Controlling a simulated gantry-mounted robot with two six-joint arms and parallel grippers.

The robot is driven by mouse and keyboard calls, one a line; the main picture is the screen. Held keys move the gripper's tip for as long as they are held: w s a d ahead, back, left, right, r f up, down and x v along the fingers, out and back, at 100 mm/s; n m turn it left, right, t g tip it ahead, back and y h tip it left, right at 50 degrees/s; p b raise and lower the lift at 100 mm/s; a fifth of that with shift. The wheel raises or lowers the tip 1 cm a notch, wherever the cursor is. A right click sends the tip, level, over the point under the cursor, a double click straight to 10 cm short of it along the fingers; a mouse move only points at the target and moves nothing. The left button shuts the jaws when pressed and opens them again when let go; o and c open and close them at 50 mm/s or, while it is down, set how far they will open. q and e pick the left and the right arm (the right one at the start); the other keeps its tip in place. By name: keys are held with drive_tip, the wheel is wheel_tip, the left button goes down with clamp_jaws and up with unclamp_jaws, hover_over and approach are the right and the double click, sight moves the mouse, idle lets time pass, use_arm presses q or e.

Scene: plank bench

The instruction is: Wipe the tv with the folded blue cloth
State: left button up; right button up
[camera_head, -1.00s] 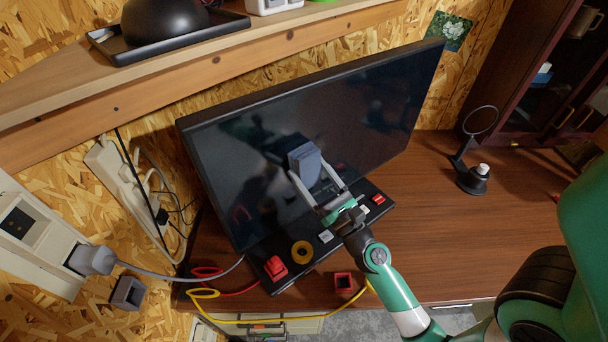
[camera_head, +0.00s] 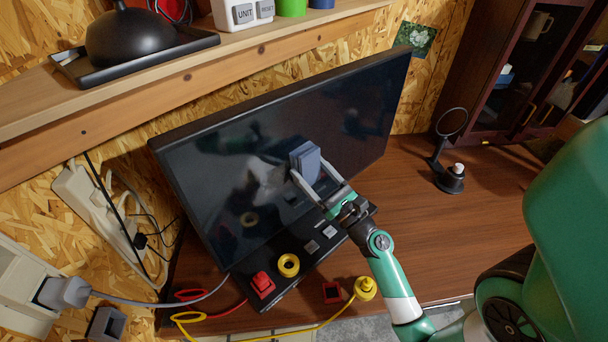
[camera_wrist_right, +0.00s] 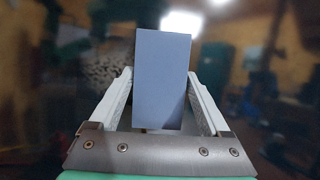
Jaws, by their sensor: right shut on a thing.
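The tv (camera_head: 235,165) is a wide black screen standing tilted on the bench, its dark glass showing reflections. The folded blue cloth (camera_head: 306,160) is a grey-blue block in front of the lower right-middle of the screen. My right gripper (camera_head: 314,180) is shut on it, a finger at each side. The right wrist view shows the cloth (camera_wrist_right: 162,75) upright between the pale fingers, with the blurred reflecting screen beyond. I cannot tell whether the cloth touches the glass. My left gripper is not in view.
A round mirror stand (camera_head: 450,178) is to the right. A shelf (camera_head: 200,75) runs above. Bare bench (camera_head: 440,235) lies right of the tv.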

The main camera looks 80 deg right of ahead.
sight(279, 164)
drive_tip(key=shift+s+d, duration=0.45)
drive_tip(key=shift+d, duration=0.15)
drive_tip(key=shift+w+a, duration=0.8)
drive_tip(key=shift+a, duration=0.3)
drive_tip(key=shift+w+a, duration=0.75)
drive_tip(key=shift+a, duration=0.4)
drive_tip(key=shift+w+a, duration=0.8)
drive_tip(key=shift+a, duration=0.3)
drive_tip(key=shift+w+a, duration=0.6)
drive_tip(key=shift+a, duration=0.2)
drive_tip(key=shift+w+a, duration=0.55)
drive_tip(key=shift+a, duration=0.25)
drive_tip(key=shift+r+p, duration=1.2)
drive_tip(key=shift+p, duration=0.15)
drive_tip(key=shift+s+d+f, duration=0.1)
drive_tip(key=shift+f, duration=0.05)
drive_tip(key=shift+s+d, duration=0.55)
drive_tip(key=shift+d, duration=0.25)
drive_tip(key=shift+s+d, duration=0.55)
drive_tip(key=shift+d, duration=0.25)
